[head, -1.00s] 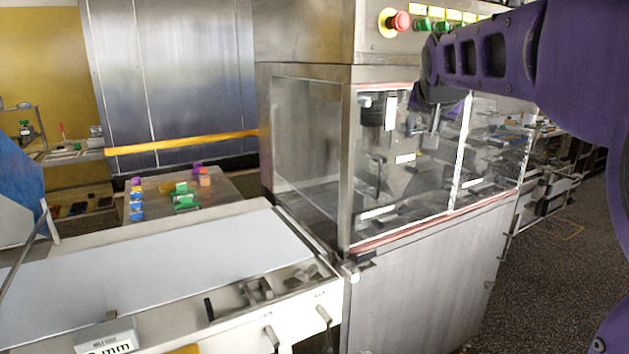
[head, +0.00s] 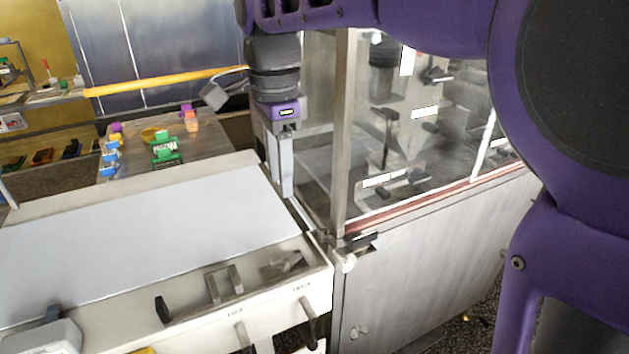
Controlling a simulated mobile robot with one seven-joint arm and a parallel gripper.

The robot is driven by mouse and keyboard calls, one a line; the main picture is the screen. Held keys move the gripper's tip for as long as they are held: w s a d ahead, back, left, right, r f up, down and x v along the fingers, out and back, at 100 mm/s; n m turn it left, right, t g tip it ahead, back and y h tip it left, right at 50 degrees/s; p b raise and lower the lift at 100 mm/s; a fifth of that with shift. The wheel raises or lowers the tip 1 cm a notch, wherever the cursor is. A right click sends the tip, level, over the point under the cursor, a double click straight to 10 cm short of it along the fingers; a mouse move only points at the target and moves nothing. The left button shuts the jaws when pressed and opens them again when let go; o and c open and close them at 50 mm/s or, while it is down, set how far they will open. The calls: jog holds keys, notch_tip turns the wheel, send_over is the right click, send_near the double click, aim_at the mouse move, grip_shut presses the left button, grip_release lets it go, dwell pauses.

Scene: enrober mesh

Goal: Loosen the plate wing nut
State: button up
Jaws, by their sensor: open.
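My gripper (head: 287,188) points straight down at the centre of the head view, above the right end of the white belt and beside the glazed cabinet. Its jaws are open, and nothing shows between them. I cannot make out the plate wing nut for certain. On the machine's front ledge, below and in front of my gripper, stand a grey upright bracket (head: 213,287), a small metal fitting (head: 285,263) and a dark knob (head: 162,310). The gripper is apart from all of them.
The white belt (head: 130,235) lies clear on the left. The glazed steel cabinet (head: 341,130) stands close on the right. Two levers, left (head: 243,334) and right (head: 308,309), hang on the front panel. A side table (head: 215,145) holds small coloured items behind.

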aim_at(286, 255)
notch_tip(286, 255, down, 17)
jog(key=b, duration=0.2)
jog(key=shift+s+b, duration=0.1)
jog(key=shift+b, duration=0.3)
jog(key=shift+r, duration=0.1)
grip_shut()
